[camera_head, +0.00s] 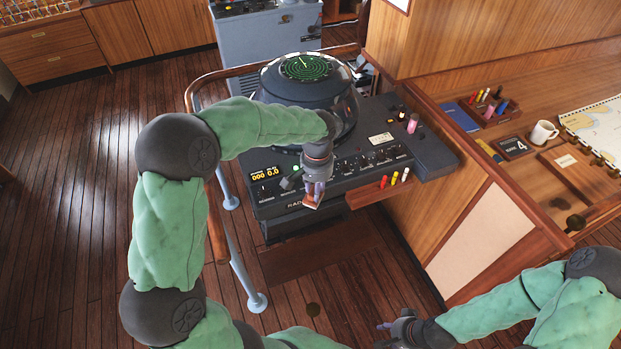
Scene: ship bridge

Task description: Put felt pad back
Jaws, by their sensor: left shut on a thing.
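My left gripper (314,192) points down in front of the radar console's front edge. It is shut on a small brown and pale block (311,204), seemingly the felt pad, held at the fingertips. The fingers hide part of the block. My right gripper (382,334) is low at the bottom of the view, away from the console. Its fingertips look apart, with nothing between them. A wooden ledge (367,197) with red, yellow and white markers sticks out at the console's front right, to the right of the held block.
The radar console (432,152) has a round green screen, knobs and a pink cylinder (412,123) on top. A wooden rail (214,222) runs along its left. At right, the chart table holds a pen tray (473,108), a white mug (543,132) and a chart (597,124).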

